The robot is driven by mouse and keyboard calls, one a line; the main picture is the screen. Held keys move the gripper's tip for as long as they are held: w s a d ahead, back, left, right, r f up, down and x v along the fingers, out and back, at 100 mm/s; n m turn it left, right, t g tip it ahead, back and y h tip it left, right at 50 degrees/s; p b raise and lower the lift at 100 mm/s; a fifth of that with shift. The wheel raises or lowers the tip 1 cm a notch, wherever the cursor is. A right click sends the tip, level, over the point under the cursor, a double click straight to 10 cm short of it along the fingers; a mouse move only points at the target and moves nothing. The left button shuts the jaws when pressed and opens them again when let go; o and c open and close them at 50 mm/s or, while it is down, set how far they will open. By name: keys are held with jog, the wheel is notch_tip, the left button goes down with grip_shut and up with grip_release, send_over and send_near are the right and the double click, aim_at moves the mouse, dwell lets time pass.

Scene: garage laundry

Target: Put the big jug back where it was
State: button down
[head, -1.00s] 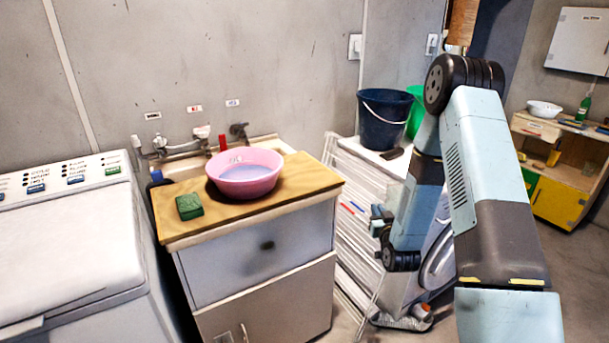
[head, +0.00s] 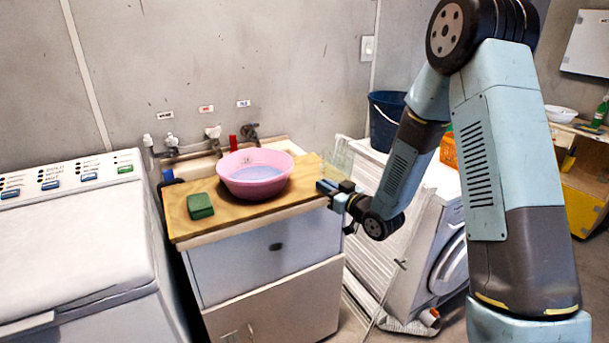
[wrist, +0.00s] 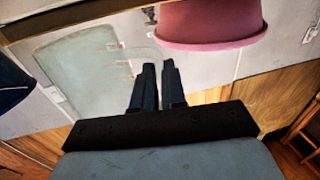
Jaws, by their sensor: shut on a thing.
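The big jug (head: 340,157) is clear and faintly greenish, hard to make out at the right end of the wooden board (head: 300,184). In the wrist view the jug (wrist: 80,65) fills the upper left, with measuring marks and a thin handle. My gripper (head: 325,187) is at the board's right edge, and in the wrist view its fingers (wrist: 158,68) are shut on the jug's handle. I cannot tell whether the jug's base touches the board. A pink basin (head: 255,187) of bluish water stands on the board, left of the jug; it also shows in the wrist view (wrist: 210,22).
A green sponge (head: 200,206) lies on the board's left. Taps (head: 213,134) and a sink are behind the basin. A white rack (head: 366,215) and front-loading washer (head: 425,215) stand right, with a dark bucket (head: 384,130) and orange container (head: 448,149) above.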

jog(key=x, duration=1.1)
jog(key=shift+a, duration=0.1)
jog(key=shift+w+a+f, duration=0.2)
jog(key=shift+w, duration=0.05)
jog(key=shift+d+f, duration=0.1)
jog(key=shift+f, duration=0.05)
jog(key=c, duration=1.5)
grip_release()
jog(key=shift+o, duration=0.2)
